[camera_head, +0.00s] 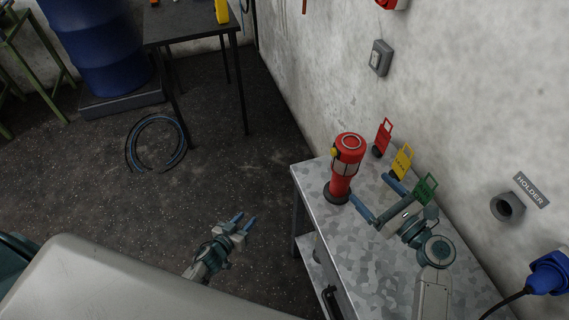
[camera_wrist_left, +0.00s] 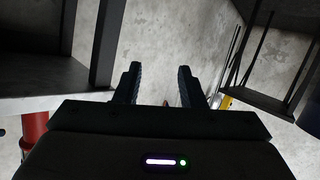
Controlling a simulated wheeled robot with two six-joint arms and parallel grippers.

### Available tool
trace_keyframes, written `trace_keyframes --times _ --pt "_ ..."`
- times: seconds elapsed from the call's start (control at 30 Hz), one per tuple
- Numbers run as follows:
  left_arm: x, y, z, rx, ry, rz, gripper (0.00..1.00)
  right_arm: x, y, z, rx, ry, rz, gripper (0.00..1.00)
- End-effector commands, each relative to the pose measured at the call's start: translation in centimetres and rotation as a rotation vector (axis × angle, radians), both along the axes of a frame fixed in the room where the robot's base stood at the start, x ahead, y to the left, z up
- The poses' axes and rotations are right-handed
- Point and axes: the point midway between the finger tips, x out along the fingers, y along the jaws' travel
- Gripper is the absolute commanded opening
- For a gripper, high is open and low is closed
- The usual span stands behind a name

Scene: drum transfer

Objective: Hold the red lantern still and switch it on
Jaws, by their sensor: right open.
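The red lantern (camera_head: 342,177) stands upright on the left part of the metal-topped bench (camera_head: 318,178). It has a pale window band, a dark base and a small yellow knob (camera_head: 334,152) on its upper left side. My right gripper (camera_head: 378,195) is open, just right of the lantern, its blue fingertips spread. One fingertip is close to the lantern's base; I cannot tell whether it touches. My left gripper (camera_head: 244,220) is open and empty over the floor, left of the bench. Its parted fingers show in the left wrist view (camera_wrist_left: 158,78).
Red (camera_head: 383,138), yellow (camera_head: 402,161) and green (camera_head: 425,188) tags stand along the wall side of the bench. A wall holder (camera_head: 507,206) and blue plug (camera_head: 548,273) are at right. A coiled hose (camera_head: 156,143) lies on the floor, near a dark table (camera_head: 185,28) and blue drum (camera_head: 98,45).

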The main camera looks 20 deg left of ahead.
Motion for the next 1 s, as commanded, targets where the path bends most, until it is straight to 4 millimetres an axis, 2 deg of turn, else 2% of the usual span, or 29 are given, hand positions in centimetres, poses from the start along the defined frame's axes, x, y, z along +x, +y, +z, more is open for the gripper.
trace_keyframes --times 0.03,0.1,0.23,0.37,0.5,0.6,0.7,0.83,1.0 --pt "1.4 -0.8 2.8 -0.024 -0.059 -0.036 0.36 0.0 0.0 0.0 0.000 0.000 0.000 0.92" --pt "3.0 -2.1 6.5 -0.061 -0.130 -0.094 0.36 0.0 0.0 0.0 0.000 0.000 0.000 0.92" --pt "4.8 -4.7 13.6 -0.125 -0.243 -0.227 0.36 0.0 0.0 0.0 0.000 0.000 0.000 0.92" --pt "5.3 -7.6 20.8 -0.170 -0.321 -0.387 0.36 0.0 0.0 0.0 0.000 0.000 0.000 0.92" --pt "4.3 -10.6 27.5 -0.186 -0.345 -0.557 0.36 0.0 0.0 0.0 0.000 0.000 0.000 0.92" --pt "3.3 -12.0 30.6 -0.178 -0.332 -0.643 0.36 0.0 0.0 0.0 0.000 0.000 0.000 0.92" --pt "2.5 -12.8 32.5 -0.168 -0.310 -0.695 0.36 0.0 0.0 0.0 0.000 0.000 0.000 0.92" --pt "1.9 -13.4 33.7 -0.158 -0.289 -0.725 0.36 0.1 0.1 0.0 0.000 0.000 0.000 0.92" --pt "1.7 -13.5 33.9 -0.155 -0.281 -0.732 0.36 0.9 1.1 0.0 0.002 0.000 -0.001 0.92"
